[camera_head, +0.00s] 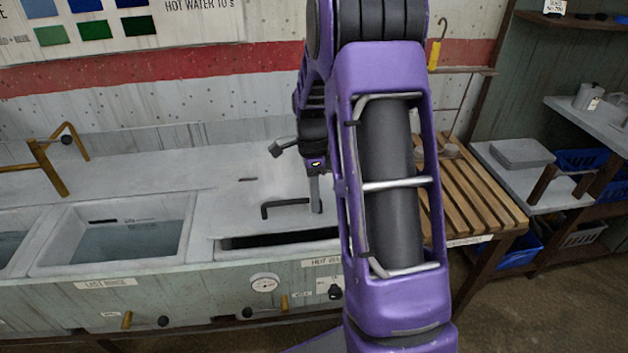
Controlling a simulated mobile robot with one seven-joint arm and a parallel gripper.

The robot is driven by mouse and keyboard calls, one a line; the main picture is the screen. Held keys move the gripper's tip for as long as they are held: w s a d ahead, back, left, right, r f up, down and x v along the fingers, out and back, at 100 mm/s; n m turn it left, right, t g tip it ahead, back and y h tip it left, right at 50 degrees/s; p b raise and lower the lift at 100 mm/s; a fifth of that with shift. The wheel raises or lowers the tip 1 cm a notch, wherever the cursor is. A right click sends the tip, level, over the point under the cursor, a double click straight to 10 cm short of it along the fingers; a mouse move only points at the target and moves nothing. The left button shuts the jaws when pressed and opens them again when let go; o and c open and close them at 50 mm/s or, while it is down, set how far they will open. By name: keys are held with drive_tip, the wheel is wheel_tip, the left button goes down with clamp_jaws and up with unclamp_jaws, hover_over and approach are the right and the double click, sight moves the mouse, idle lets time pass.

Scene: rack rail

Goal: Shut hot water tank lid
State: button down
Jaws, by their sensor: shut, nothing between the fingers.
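The hot water tank (225,256) is in the counter at the middle, behind a partly hidden "HOT WA" label. Its grey lid (235,222) lies over most of the opening, with a dark gap showing along the front. A black bar handle (284,203) stands on the lid. My gripper (315,208) points down at the handle's right end, its fingers shut and empty. I cannot tell whether it touches the handle. My purple arm hides the right side of the lid and tank.
An open rinse basin (60,262) with water is to the left, with a brass tap (48,170) behind it. A dial gauge (264,284) and valves are on the counter front. A slatted wooden rack (478,205) and shelves (560,200) stand at right.

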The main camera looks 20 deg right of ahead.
sight(316, 225)
drive_tip(key=shift+x, duration=2.05)
